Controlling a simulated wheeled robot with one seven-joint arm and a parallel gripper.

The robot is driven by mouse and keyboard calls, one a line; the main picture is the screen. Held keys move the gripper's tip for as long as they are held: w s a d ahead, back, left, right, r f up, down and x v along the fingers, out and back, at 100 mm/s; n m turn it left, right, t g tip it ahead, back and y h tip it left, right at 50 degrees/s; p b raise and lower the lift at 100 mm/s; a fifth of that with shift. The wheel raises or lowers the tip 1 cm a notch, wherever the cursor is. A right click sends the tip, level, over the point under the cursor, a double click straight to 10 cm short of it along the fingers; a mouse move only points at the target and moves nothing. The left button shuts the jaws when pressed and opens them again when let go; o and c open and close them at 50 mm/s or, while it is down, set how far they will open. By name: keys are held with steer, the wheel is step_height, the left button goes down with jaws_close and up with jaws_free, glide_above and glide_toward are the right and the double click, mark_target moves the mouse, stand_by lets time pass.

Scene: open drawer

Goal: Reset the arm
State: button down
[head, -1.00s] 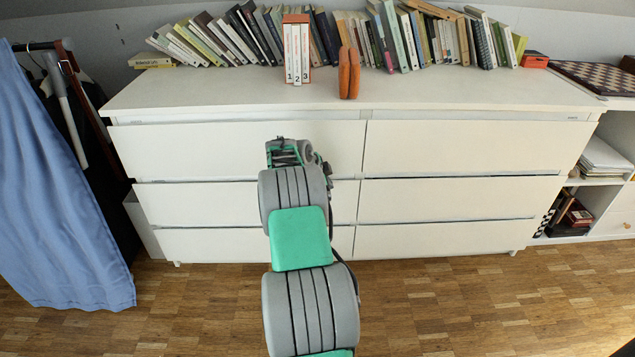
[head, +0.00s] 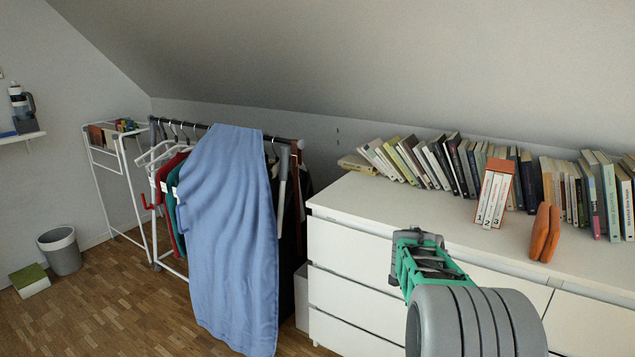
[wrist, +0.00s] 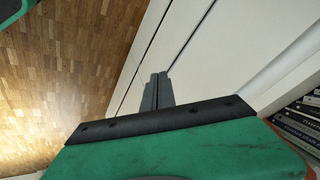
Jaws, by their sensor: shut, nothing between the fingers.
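My gripper (wrist: 157,90) shows in the wrist view with its two dark fingers together and nothing between them. It points along the front of the white dresser (wrist: 195,55), and I cannot tell how far apart they are. In the head view, my arm reaches up from the bottom right, in front of the dresser (head: 360,290). The fingertips are hidden there. The dresser's visible drawers look closed.
Books (head: 440,160), a boxed set marked 1, 2, 3 (head: 494,195) and an orange object (head: 543,232) stand on the dresser. A clothes rack with a blue cloth (head: 230,230) is to its left. A grey bin (head: 62,252) stands on open wooden floor.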

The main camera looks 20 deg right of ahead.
steer(key=s+a+r+n+t+y+p, duration=0.15)
steer(key=a+r+n+p, duration=0.5)
steer(key=a+r, duration=0.65)
steer(key=s+a+r+n+y+p, duration=0.2)
steer(key=s+a+r+n+p, duration=0.4)
steer(key=a, duration=0.4)
steer(key=s+a+r+n+y+p, duration=0.2)
steer(key=s+a+r+n+p, duration=0.4)
steer(key=a, duration=0.5)
steer(key=shift+s+r+n+p, duration=0.25)
steer(key=shift+s+n+p, duration=0.6)
steer(key=shift+p, duration=0.3)
steer(key=shift+g, duration=0.25)
